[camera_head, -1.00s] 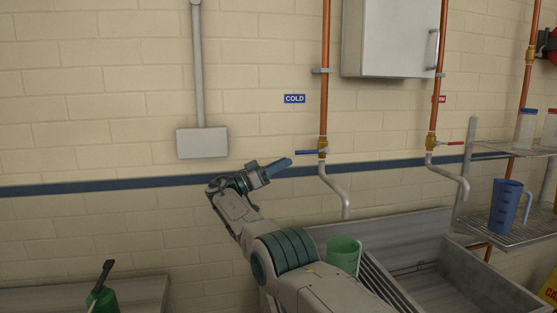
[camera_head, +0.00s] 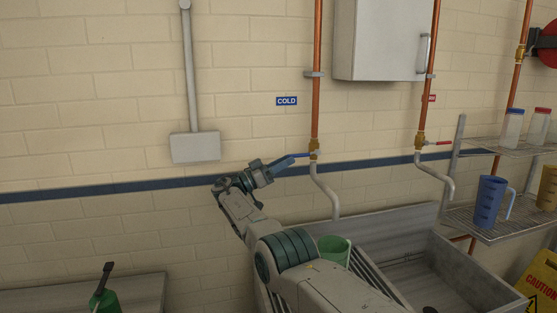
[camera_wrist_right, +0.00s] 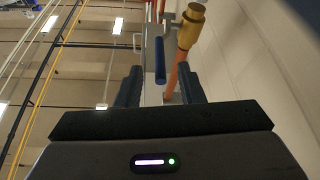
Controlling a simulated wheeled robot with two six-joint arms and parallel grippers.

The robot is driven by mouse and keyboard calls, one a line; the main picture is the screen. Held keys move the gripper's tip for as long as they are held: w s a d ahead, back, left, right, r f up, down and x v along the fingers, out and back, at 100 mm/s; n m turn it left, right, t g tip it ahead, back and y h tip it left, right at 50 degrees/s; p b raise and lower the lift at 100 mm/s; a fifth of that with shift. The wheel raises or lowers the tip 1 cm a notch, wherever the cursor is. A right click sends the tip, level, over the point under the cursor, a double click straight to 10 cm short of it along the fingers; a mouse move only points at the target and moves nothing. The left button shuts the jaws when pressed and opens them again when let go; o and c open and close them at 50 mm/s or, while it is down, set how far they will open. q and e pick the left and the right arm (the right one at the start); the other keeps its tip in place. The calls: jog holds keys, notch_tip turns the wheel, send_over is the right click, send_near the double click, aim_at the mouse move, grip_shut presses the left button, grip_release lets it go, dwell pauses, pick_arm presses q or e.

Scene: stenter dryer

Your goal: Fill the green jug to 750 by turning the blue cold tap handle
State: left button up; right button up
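The blue cold tap handle (camera_head: 299,155) sticks out left from the brass valve (camera_head: 314,149) on the copper pipe below the COLD sign. My right gripper (camera_head: 284,163) is at the handle's free end. In the right wrist view the blue handle (camera_wrist_right: 160,62) lines up with the gap between the two dark fingers of that gripper (camera_wrist_right: 160,88), with space on both sides. The fingers are open and not closed on it. The green jug (camera_head: 334,250) stands below the cold spout (camera_head: 327,192), partly hidden by my right arm. Its marks and water level cannot be read. My left gripper is not in view.
A red-handled hot tap (camera_head: 438,143) is to the right above the sink (camera_head: 440,275). A wire shelf (camera_head: 520,228) holds a blue jug (camera_head: 490,202). A grey box (camera_head: 195,147) is on the wall. A yellow caution sign (camera_head: 540,285) stands at lower right.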

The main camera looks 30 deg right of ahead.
jog(key=shift+p+x, duration=0.7)
jog(key=shift+x, duration=2.3)
jog(key=shift+c, duration=0.4)
grip_shut()
